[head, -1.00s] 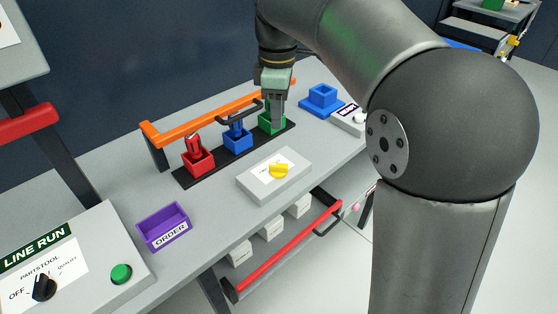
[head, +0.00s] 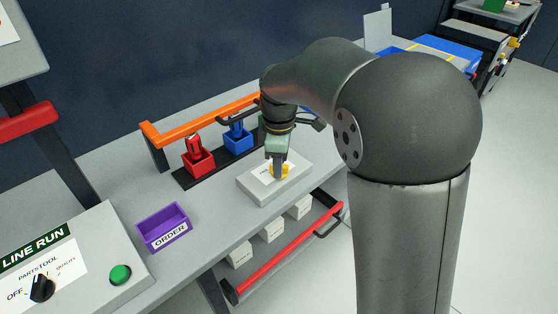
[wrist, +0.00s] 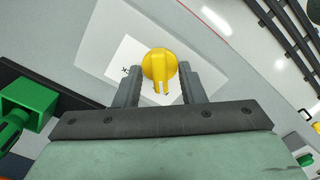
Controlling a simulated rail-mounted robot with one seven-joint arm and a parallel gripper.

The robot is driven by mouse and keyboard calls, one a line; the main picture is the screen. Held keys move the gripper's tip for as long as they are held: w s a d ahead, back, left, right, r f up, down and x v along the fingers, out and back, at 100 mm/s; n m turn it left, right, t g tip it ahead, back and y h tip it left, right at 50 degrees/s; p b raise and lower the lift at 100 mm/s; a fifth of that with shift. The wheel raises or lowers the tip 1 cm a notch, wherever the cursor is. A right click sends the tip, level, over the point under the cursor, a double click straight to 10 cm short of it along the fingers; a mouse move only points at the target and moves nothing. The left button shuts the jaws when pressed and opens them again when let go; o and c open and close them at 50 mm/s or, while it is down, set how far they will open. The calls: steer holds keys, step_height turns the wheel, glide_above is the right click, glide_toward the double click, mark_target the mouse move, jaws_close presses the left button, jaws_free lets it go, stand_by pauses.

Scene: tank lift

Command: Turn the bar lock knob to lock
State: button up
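The yellow bar lock knob (head: 281,170) sits on a light grey box (head: 262,191) on the bench. In the wrist view the knob (wrist: 160,66) shows a round body with a bar pointing toward my gripper. My gripper (head: 278,173) points down over the box, close to the knob, and partly hides it in the head view. In the wrist view its two fingers (wrist: 158,88) are apart, one on each side of the knob's bar, with gaps visible. The label print on the box is mostly covered or too small to read.
A red bin (head: 198,163) and a blue bin (head: 237,140) stand on a black strip behind the box, by an orange rail (head: 205,118). A green bin (wrist: 30,98) is at left in the wrist view. A purple ORDER tray (head: 164,228) stands front left.

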jaws_close()
steer(key=m, duration=0.4)
steer(key=shift+r+p, duration=0.1)
steer(key=shift+p, duration=0.3)
steer(key=m, duration=0.4)
steer(key=shift+p, duration=0.3)
steer(key=m, duration=0.4)
steer(key=shift+m+p, duration=0.35)
steer(key=shift+m, duration=1.55)
